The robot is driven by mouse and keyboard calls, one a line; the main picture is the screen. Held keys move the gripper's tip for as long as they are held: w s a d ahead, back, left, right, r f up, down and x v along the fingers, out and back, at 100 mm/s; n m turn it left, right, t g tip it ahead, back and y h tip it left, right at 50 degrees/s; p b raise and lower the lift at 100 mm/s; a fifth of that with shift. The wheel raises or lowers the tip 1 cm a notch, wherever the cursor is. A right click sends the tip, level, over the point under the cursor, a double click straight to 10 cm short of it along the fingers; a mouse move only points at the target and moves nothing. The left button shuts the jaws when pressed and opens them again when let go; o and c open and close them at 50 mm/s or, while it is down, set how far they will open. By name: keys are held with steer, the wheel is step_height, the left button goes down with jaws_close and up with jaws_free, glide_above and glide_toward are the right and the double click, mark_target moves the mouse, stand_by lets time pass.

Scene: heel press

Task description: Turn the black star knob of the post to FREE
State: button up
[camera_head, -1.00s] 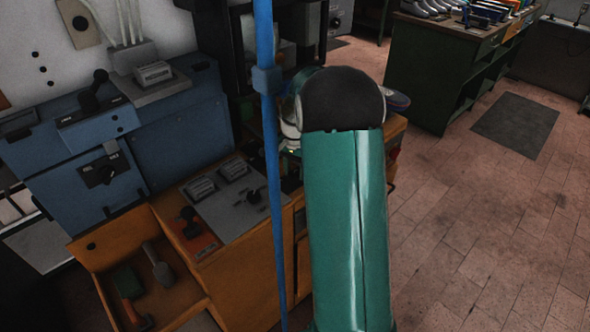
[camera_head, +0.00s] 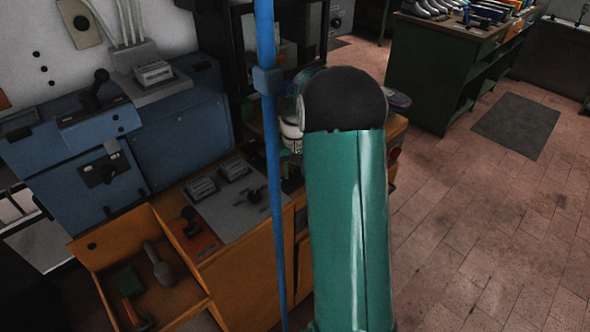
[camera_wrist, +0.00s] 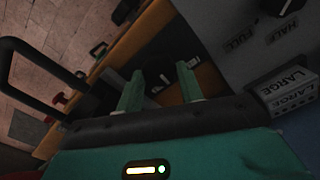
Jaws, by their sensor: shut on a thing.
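In the wrist view my gripper (camera_wrist: 160,88) shows two green fingers standing apart, shut on a small dark thing between their tips. It is dim there, and I cannot make out a star shape or any FREE mark; by its place it fits the black star knob. Just beyond the fingertips are black parts with small white labels over an orange surface. In the head view my green arm and its dark joint cover the gripper, the knob and most of the post.
A thin blue pole (camera_head: 272,170) stands close left of my arm. A blue machine (camera_head: 85,140) and an orange cabinet (camera_head: 245,262) with an open drawer (camera_head: 182,298) are at the left. A black loop handle (camera_wrist: 45,60) is left of my gripper.

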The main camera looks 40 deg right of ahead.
mark_target(294, 174)
steer(key=n, duration=0.4)
steer(key=shift+n, duration=0.4)
steer(key=shift+a+r+n, duration=0.1)
steer(key=shift+a+n, duration=0.05)
steer(key=shift+n, duration=2.35)
steer(key=o, duration=1)
step_height(294, 174, up, 14)
steer(key=shift+f, duration=0.2)
